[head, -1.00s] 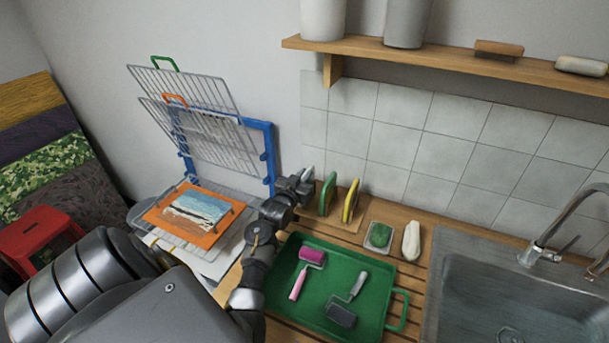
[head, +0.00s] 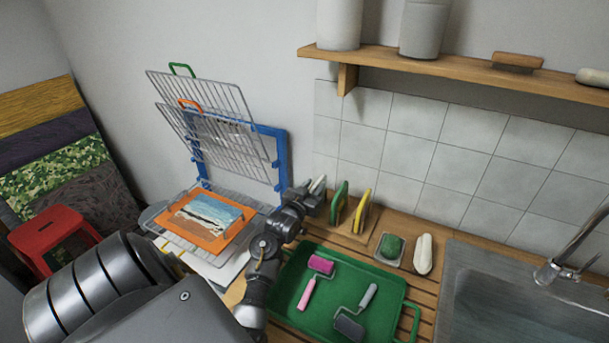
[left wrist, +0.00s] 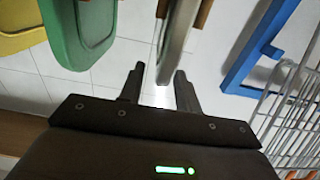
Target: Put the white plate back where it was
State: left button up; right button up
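The white plate (left wrist: 176,42) shows nearly edge-on in the left wrist view, greyish in shade, with its near end between the fingertips of my left gripper (left wrist: 160,88). The fingers are apart, with a gap visible beside the plate. Wooden rack pieces flank the plate's far end. In the head view my left gripper (head: 311,196) is at the left of the wooden rack (head: 357,227), and only a small pale part of the plate (head: 317,184) shows. A green plate (head: 340,203) and a yellow plate (head: 362,211) stand upright in the rack. My right gripper is out of view.
A green tray (head: 402,300) with two rollers lies below the rack. A soap dish (head: 389,250), a pale bar (head: 424,254) and a sink (head: 500,305) are to the right. A blue wire drying rack (head: 282,165) with an orange-framed picture (head: 207,217) is left.

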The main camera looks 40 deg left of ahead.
pick_arm(q)
jog(key=b+v, duration=0.2)
jog(key=v, duration=0.8)
jog(key=shift+r, duration=0.2)
